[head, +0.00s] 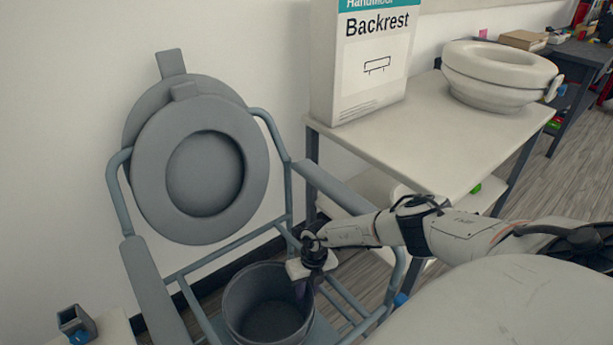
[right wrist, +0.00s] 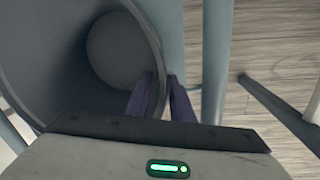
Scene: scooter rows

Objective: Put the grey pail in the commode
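The grey pail (head: 232,312) is upright and empty, within the outline of the commode's seat frame. I cannot tell whether it rests on anything. The commode (head: 158,290) is a blue-grey tubular chair with armrests; its ring seat (head: 150,165) and lid are raised against the wall. My right gripper (head: 305,285) is at the pail's right rim. In the right wrist view, its dark fingers (right wrist: 160,85) straddle the wall of the pail (right wrist: 60,70), one inside and one outside, closed on the rim. My left gripper is not in view.
A white table (head: 440,140) right of the commode holds a Backrest box (head: 365,65) and a white raised toilet seat (head: 500,75). A small grey holder (head: 76,322) is at lower left. A white surface fills the lower right. The wall is close behind the commode.

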